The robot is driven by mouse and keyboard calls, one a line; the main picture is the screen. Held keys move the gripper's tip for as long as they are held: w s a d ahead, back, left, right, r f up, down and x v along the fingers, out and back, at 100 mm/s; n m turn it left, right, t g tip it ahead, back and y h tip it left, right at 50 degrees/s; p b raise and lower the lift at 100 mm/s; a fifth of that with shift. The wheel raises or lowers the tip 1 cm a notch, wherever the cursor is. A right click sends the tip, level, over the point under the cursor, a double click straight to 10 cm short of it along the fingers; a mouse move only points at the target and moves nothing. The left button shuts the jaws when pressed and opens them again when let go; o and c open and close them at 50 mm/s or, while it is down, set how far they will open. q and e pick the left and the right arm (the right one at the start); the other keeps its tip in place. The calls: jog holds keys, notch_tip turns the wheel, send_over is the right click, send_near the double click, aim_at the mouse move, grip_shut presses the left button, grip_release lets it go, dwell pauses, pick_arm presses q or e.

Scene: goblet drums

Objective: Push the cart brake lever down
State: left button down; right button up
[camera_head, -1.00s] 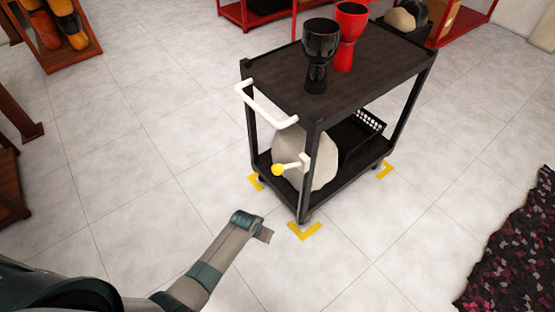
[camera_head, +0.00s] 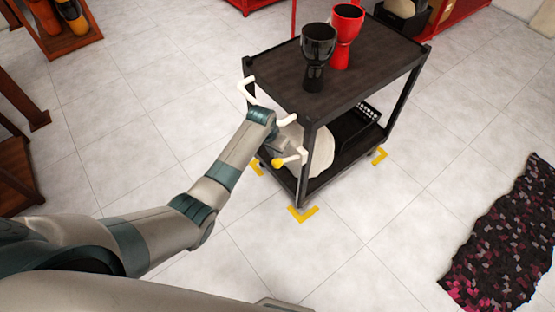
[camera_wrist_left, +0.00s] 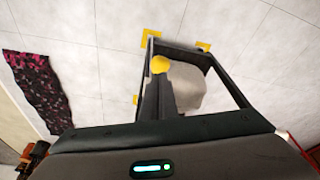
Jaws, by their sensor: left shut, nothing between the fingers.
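The black cart (camera_head: 350,88) stands at the centre right of the head view. Its brake lever (camera_head: 292,158) is a short cream bar with a yellow knob (camera_head: 278,162), sticking out level from the near corner post. My left gripper (camera_head: 284,146) is at the cart's handle end, just above and behind the knob in the picture, below the white handle (camera_head: 288,121). It is shut and empty. In the left wrist view the yellow knob (camera_wrist_left: 160,64) shows right at the fingertips (camera_wrist_left: 160,80). I cannot tell whether they touch. My right gripper is out of view.
A black goblet drum (camera_head: 317,55) and a red one (camera_head: 345,35) stand on the cart top. A pale round object (camera_head: 318,158) and a black basket (camera_head: 355,128) are on its lower shelf. Yellow floor marks (camera_head: 303,214) frame the cart.

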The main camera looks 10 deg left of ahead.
aim_at(275, 164)
dwell(0.4)
pick_arm(q)
jog(key=b+x, duration=0.4)
jog(key=x, duration=0.1)
jog(key=shift+w+f, duration=0.1)
jog(key=shift+f, duration=0.25)
jog(key=shift+w+d+f+b, duration=0.15)
jog(key=shift+f+b, duration=0.4)
jog(key=shift+b, duration=0.3)
jog(key=shift+f, duration=0.15)
jog(key=shift+s+b+x, duration=0.2)
jog(key=shift+b+x, duration=0.5)
jog(key=shift+x, duration=0.35)
jog(key=shift+s+b+x, duration=0.2)
jog(key=shift+b+x, duration=0.5)
jog(key=shift+x, duration=0.35)
jog(key=shift+f, duration=0.1)
jog(key=shift+a, duration=0.2)
